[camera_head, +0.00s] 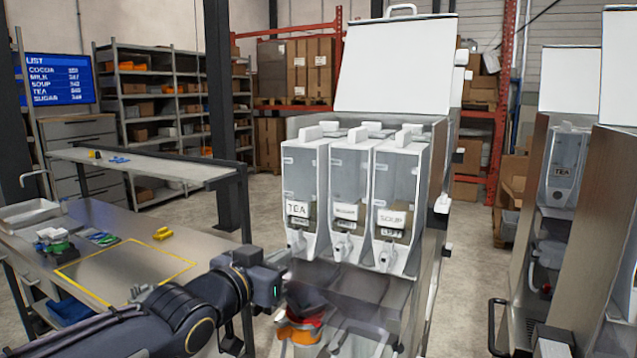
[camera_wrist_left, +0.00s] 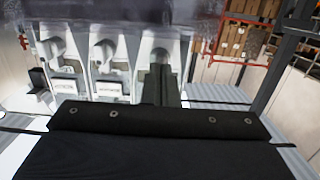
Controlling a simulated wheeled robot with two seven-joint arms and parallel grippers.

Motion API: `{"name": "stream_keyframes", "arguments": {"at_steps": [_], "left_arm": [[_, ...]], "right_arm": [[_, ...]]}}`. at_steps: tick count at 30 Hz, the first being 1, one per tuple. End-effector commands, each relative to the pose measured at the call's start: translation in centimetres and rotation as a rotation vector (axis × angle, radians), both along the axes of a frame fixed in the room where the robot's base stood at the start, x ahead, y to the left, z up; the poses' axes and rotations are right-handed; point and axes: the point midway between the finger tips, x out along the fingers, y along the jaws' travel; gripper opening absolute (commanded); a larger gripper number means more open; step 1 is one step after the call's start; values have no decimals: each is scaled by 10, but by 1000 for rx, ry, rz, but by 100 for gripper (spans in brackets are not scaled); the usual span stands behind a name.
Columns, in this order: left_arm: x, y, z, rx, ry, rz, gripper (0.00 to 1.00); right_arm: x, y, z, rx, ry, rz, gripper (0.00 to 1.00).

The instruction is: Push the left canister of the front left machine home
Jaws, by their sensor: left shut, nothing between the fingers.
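The front left machine (camera_head: 437,170) stands in the middle of the head view with its white lid raised. Its left canister (camera_head: 301,175), labelled TEA, is beside a middle canister (camera_head: 347,185) and a right one (camera_head: 398,190) labelled SOUP. I cannot tell how far the left canister sits in. My left gripper (camera_wrist_left: 157,85) is shut and empty. In the head view its wrist is low, left of the machine, below the TEA spout. In the wrist view its fingers overlap the canister at the right end; contact is unclear. My right gripper is out of view.
A steel bench (camera_head: 95,215) with a sink and small coloured items stands at left. A red and orange object (camera_head: 300,325) shows below the left canister. More machines (camera_head: 560,170) stand at right. Shelves and boxes fill the back; floor is clear between machines.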

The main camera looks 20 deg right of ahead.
Motion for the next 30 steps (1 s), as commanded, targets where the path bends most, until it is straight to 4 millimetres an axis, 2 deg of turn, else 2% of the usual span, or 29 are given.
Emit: {"name": "stream_keyframes", "arguments": {"at_steps": [21, 30], "left_arm": [[20, -21, 0, 0, 1, -1, 0], [22, -22, -1, 1, 1, 0, 0]], "right_arm": [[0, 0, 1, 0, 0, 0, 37], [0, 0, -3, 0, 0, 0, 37]]}}
